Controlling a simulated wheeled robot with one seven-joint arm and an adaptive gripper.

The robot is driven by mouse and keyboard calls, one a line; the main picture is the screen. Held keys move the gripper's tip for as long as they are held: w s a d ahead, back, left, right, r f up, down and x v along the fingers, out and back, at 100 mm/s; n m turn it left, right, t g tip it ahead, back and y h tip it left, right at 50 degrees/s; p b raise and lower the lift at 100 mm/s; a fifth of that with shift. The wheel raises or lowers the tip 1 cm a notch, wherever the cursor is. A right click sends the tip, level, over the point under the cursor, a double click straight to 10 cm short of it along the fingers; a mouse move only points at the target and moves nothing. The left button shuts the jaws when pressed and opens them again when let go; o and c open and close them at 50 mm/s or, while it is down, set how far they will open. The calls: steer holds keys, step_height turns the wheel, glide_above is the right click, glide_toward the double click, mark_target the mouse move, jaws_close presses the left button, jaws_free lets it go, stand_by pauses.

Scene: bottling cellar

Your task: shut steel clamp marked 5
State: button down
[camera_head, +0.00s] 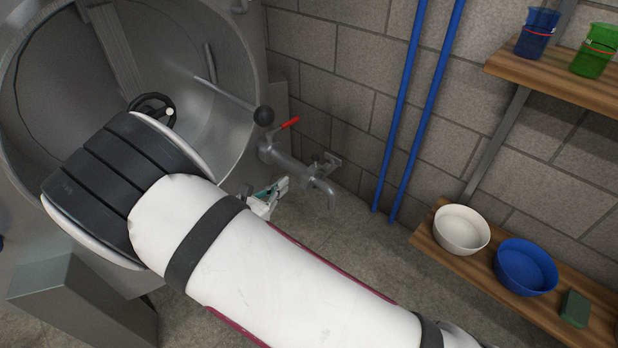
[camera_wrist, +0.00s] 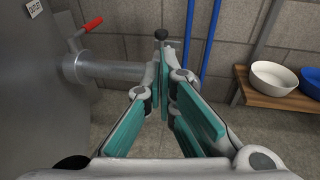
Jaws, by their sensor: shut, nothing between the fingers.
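No mark 5 can be read in either view, so I cannot tell which part is the steel clamp marked 5. A thin steel lever with a black ball knob (camera_head: 264,115) sticks out from the rim of the round steel tank opening (camera_head: 262,60). A black knob (camera_wrist: 161,34) also shows just beyond my fingertips in the wrist view. My gripper (camera_head: 270,195), with teal finger pads, is below the ball knob and in front of the outlet pipe. In the wrist view my gripper (camera_wrist: 165,80) is shut and empty.
A steel outlet pipe (camera_head: 295,170) with a red valve handle (camera_head: 290,122) stands beside the tank. A black handwheel (camera_head: 152,108) is partly hidden by my arm. Blue wall pipes (camera_head: 430,110) and a wooden shelf with a white bowl (camera_head: 461,230) and blue bowl (camera_head: 525,267) are right.

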mark_target(316, 160)
steer(key=b+x, duration=0.2)
steer(key=x, duration=0.4)
steer(key=b+x, duration=0.3)
steer(key=x, duration=0.3)
steer(key=shift+w+d+f+b, duration=0.2)
steer(key=shift+d+b, duration=0.15)
steer(key=shift+d, duration=0.1)
steer(key=shift+d+h, duration=0.1)
steer(key=shift+h, duration=0.2)
steer(key=shift+p+x, duration=0.3)
steer(key=shift+x, duration=0.65)
steer(key=shift+d, duration=0.1)
